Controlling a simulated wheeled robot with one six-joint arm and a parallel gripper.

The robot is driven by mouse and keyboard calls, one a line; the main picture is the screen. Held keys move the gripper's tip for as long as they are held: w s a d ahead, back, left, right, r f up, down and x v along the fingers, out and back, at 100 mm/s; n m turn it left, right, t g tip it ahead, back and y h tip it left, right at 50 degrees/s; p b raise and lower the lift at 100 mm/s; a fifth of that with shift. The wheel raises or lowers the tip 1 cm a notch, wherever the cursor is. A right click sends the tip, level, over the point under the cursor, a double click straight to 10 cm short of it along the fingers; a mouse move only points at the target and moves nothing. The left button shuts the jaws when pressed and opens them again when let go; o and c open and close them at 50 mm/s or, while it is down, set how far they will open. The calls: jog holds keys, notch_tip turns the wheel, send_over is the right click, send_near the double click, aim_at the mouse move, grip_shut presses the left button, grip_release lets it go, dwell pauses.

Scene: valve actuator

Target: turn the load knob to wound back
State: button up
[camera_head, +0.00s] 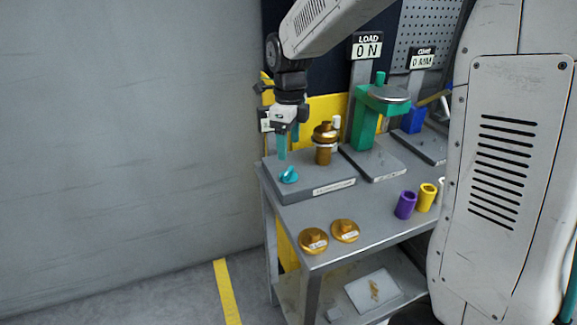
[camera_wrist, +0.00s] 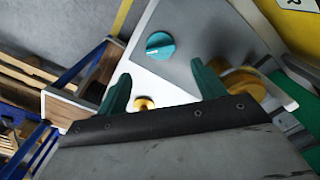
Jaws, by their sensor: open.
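A teal knob (camera_head: 289,175) with a raised grip bar sits on the front left of a grey base block (camera_head: 325,185). It also shows in the wrist view (camera_wrist: 160,45), just beyond my fingertips. I cannot read a label on it. My gripper (camera_head: 289,146) is above the block's left part, pointing down, with its teal fingers apart and empty. The fingers show in the wrist view (camera_wrist: 161,74) with a clear gap between them and the knob. A sign (camera_head: 368,47) reads LOAD 0 N.
A brass fitting (camera_head: 324,143) stands on the block close right of my gripper. A green press (camera_head: 366,120) stands behind it. Two brass discs (camera_head: 313,241) lie on the front of the bench; purple (camera_head: 405,205) and yellow (camera_head: 427,197) cylinders stand at right. Left of the bench is clear.

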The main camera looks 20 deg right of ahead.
aim_at(288, 170)
jog(key=shift+w+f, duration=0.15)
jog(key=shift+f, duration=0.25)
notch_tip(288, 170, down, 7)
jog(key=shift+f, duration=0.1)
jog(key=c, duration=1)
